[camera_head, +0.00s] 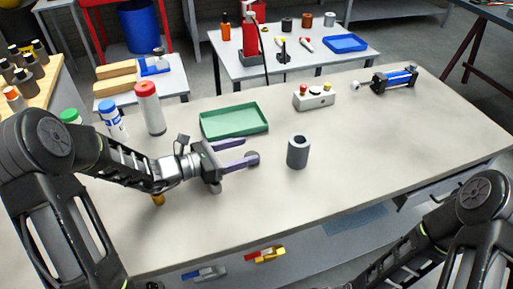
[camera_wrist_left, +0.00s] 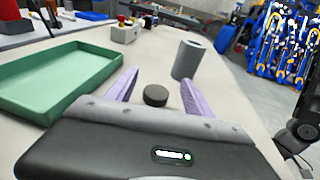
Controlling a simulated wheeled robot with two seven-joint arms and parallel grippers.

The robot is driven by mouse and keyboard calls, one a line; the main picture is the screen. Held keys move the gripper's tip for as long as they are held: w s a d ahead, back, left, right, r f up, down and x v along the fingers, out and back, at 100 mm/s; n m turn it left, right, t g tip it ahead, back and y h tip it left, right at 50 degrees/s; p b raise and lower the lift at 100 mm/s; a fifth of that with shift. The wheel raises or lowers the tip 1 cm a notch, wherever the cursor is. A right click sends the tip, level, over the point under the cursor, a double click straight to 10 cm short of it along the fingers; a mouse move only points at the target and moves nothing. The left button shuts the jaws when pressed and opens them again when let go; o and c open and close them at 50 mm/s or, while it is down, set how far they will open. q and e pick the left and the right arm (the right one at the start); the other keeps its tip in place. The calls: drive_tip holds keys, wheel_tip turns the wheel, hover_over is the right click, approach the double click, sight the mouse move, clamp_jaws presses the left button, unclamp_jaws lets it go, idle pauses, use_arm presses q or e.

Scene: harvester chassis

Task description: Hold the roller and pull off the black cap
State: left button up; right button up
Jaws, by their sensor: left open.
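The roller (camera_head: 298,152) is a dark grey upright cylinder with a round opening in its top, standing on the workbench right of my left gripper. It also shows in the left wrist view (camera_wrist_left: 188,59), beyond the fingers. The black cap (camera_head: 253,159) is a small dark disc near the fingertips. In the left wrist view the cap (camera_wrist_left: 155,95) appears between the two purple fingers, with gaps on both sides, apart from the roller. My left gripper (camera_head: 249,150) is open and low over the bench. My right arm enters at the bottom right; its gripper is out of frame.
A green tray (camera_head: 234,134) lies just behind my left gripper. A white button box (camera_head: 314,103) and a blue-black cylinder device (camera_head: 393,80) stand farther back. A red-capped bottle (camera_head: 150,118) stands behind my left forearm. The bench right of the roller is clear.

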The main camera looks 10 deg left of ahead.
use_arm(q)
drive_tip(key=v, duration=0.6)
drive_tip(key=shift+s, duration=0.1)
drive_tip(key=shift+a, duration=0.1)
idle(0.5)
